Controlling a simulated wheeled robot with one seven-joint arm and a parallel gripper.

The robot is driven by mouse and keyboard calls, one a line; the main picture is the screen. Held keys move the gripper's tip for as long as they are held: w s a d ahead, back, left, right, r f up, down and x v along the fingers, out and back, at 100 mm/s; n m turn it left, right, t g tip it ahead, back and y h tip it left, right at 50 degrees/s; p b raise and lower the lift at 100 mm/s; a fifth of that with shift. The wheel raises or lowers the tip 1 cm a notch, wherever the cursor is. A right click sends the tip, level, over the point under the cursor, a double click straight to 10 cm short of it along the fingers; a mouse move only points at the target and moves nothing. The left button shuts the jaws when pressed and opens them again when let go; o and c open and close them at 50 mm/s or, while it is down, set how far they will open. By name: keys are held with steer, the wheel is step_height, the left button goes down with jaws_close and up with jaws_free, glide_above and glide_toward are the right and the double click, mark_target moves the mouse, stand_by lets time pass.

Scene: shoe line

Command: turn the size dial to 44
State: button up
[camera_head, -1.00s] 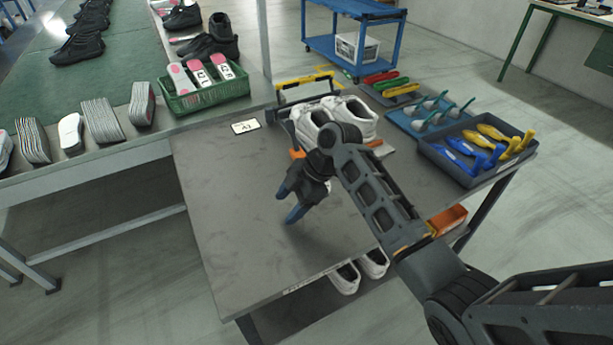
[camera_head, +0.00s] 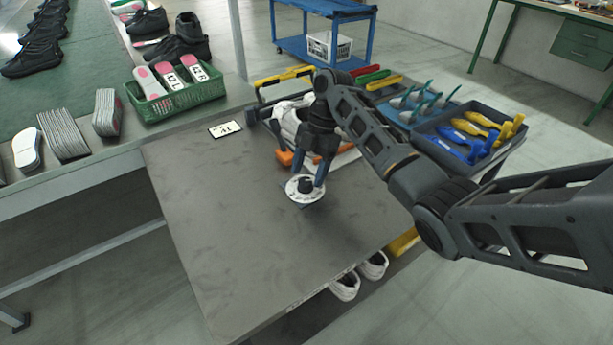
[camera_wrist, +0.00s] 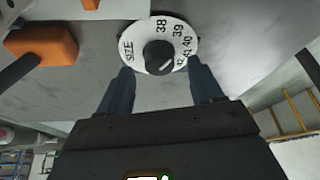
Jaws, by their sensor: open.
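The size dial (camera_head: 303,187) is a white disc with a black central knob on the grey table. In the wrist view the dial (camera_wrist: 158,44) shows the word SIZE and the numbers 38, 39, 40, 41 and 42. A 44 cannot be made out. The black knob (camera_wrist: 159,57) carries a light pointer mark directed to the lower right, near the 42 and 41. My gripper (camera_head: 310,176) points down over the dial. In the wrist view my gripper (camera_wrist: 160,82) is open, with one finger on each side of the knob and a gap to it.
White shoes (camera_head: 287,120) in a holder with orange parts (camera_head: 285,157) stand behind my gripper. A size card (camera_head: 226,129) lies at the back left. A grey tray of blue and yellow tools (camera_head: 470,140) is at right. The table's front left is clear.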

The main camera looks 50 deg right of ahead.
steer(key=shift+x, duration=1)
steer(key=shift+c, duration=0.2)
steer(key=c, duration=1)
